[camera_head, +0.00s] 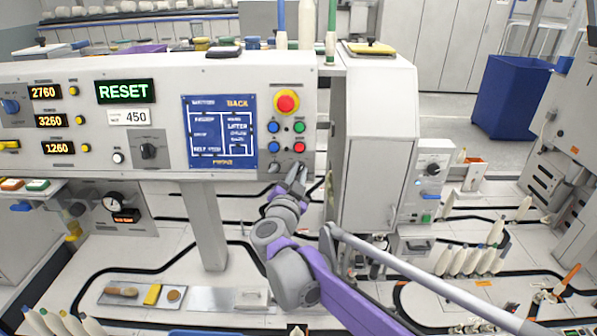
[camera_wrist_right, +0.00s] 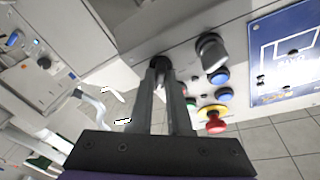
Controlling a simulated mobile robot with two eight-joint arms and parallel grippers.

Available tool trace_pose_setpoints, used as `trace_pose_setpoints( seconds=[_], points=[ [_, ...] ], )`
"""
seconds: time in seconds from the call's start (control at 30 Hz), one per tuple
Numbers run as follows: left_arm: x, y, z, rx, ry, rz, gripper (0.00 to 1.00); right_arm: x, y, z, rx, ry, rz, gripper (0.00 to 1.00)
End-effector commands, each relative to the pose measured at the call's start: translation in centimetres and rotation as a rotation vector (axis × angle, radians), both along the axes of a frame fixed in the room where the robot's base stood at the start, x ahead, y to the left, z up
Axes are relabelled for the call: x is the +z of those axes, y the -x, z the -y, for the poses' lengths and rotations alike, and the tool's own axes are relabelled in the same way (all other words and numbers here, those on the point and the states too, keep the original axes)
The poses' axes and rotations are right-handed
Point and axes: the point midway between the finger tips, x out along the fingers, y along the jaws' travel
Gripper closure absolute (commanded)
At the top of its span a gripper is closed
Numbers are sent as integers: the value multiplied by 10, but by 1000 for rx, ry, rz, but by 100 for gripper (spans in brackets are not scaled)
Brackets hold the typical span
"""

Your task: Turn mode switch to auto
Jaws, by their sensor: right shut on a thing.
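The mode switch (camera_wrist_right: 159,62) appears to be the dark knob at the lower right of the white control panel, though I cannot read its label or its setting. My right gripper (camera_head: 296,172) reaches up to it from below in the head view. In the right wrist view the fingers (camera_wrist_right: 160,76) are shut on this knob, one on each side. The fingers hide most of it in the head view. A second dark knob (camera_head: 273,168) sits just left of it, and it also shows in the right wrist view (camera_wrist_right: 211,50). My left gripper is not in view.
Just above are several blue, green and red buttons and a red emergency stop (camera_head: 286,103) on a yellow base. A blue screen (camera_head: 220,131) lies left of them. A grey cabinet (camera_head: 372,150) stands close on the right. A bobbin tray area with a black track spreads below.

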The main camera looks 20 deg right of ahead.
Motion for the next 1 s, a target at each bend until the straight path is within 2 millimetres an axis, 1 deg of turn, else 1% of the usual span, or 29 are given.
trace_pose_setpoints(
  seconds=[0.1, 0.3, 0.53, 0.9, 0.93, 1.0],
  points=[
    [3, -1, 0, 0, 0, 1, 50, 1, 0, 0, -17, -63, 19, 100],
    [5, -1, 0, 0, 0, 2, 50, 1, -1, 0, -36, -135, 40, 100],
    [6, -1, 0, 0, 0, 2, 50, 1, 0, 0, -44, -168, 49, 100],
    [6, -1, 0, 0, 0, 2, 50, 1, 0, 0, -45, -171, 50, 100],
    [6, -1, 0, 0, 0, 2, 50, 1, 0, 0, -45, -170, 49, 82],
    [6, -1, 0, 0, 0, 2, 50, 1, 0, 0, -45, -170, 49, 70]
  ],
)
